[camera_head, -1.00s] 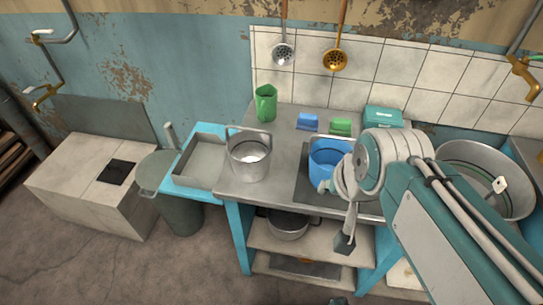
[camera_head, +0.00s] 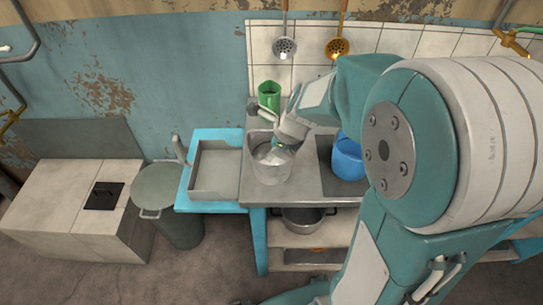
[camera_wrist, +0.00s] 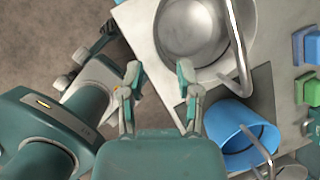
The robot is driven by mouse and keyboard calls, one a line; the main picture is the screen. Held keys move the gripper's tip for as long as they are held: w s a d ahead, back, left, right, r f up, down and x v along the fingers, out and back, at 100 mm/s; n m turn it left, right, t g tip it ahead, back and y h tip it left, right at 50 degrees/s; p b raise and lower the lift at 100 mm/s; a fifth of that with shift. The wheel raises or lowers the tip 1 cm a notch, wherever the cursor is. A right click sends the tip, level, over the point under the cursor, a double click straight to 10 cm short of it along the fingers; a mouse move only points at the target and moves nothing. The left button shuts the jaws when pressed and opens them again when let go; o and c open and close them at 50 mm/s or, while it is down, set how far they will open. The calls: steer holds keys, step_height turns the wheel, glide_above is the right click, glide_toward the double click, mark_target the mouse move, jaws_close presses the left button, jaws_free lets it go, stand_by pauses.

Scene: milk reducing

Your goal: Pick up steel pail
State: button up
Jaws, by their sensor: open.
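The steel pail (camera_head: 271,172) stands upright on the left part of the metal worktop in the head view, with its inside partly covered by my gripper. In the head view my gripper (camera_head: 280,146) overlaps the pail's mouth. I cannot tell whether it touches the pail.
A blue pail (camera_head: 347,157) stands to the right, partly hidden by my arm. A green jug (camera_head: 269,96) is behind. A grey tray (camera_head: 215,168) lies left of the pail. A lidded bin (camera_head: 160,188) stands below left. A pot (camera_head: 303,218) sits on the lower shelf.

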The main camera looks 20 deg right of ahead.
glide_above(261, 169)
steer(key=s, duration=0.2)
step_height(261, 169, down, 5)
steer(key=shift+w+f, duration=0.35)
steer(key=shift+f, duration=0.3)
steer(key=shift+w+f, duration=0.35)
steer(key=shift+f, duration=0.3)
steer(key=shift+w+f, duration=0.35)
steer(key=shift+f, duration=0.3)
jaws_close()
